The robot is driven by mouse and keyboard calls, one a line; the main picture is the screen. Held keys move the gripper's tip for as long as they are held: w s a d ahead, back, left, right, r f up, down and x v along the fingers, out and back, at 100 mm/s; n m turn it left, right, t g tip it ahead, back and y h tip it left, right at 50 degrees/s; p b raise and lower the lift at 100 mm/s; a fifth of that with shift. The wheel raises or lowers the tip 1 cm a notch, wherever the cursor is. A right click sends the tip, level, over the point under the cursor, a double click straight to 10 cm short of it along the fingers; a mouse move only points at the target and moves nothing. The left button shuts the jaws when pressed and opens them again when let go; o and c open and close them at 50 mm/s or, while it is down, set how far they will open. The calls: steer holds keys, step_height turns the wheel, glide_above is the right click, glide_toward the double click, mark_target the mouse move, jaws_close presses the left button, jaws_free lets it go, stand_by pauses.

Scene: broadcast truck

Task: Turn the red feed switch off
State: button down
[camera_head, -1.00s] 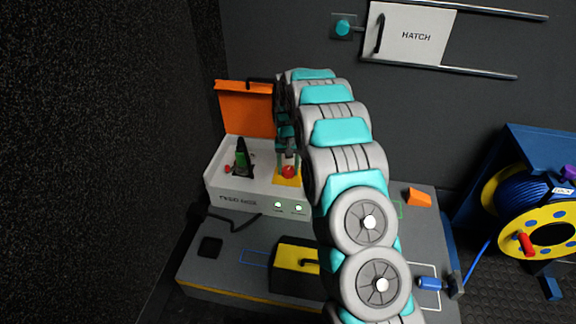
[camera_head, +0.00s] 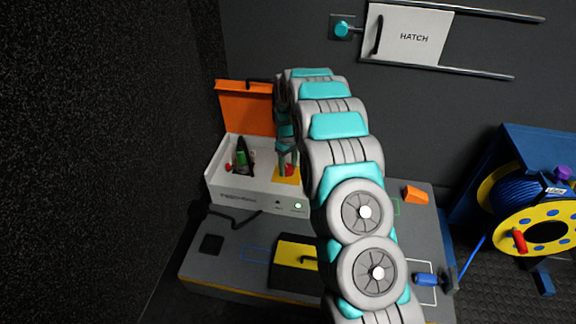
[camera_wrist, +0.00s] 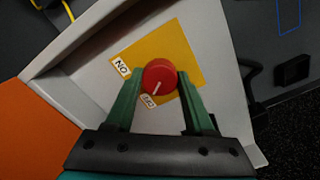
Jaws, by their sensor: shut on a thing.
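The red feed switch is a round red knob (camera_wrist: 159,76) on a yellow plate (camera_wrist: 190,62), between the two green fingers of my gripper (camera_wrist: 160,78) in the wrist view. My gripper is shut on it. The knob's white pointer line is aimed down towards the lower label (camera_wrist: 148,101), which seems to read OFF; the ON label (camera_wrist: 122,68) is at the upper left. In the head view the knob (camera_head: 287,171) is partly hidden under my gripper (camera_head: 287,157), on the white box (camera_head: 240,196) with the raised orange lid (camera_head: 246,108).
A black-and-green lever (camera_head: 242,158) stands left of the knob. A yellow case (camera_head: 296,262), an orange block (camera_head: 416,195) and a cable reel (camera_head: 530,205) are nearby.

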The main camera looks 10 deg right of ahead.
mark_target(288, 168)
steer(key=shift+n, duration=0.5)
steer(key=shift+c, duration=1.3)
jaws_free()
steer(key=shift+r, duration=0.15)
step_height(288, 168, up, 7)
steer(key=shift+f, duration=0.15)
steer(key=shift+r, duration=0.45)
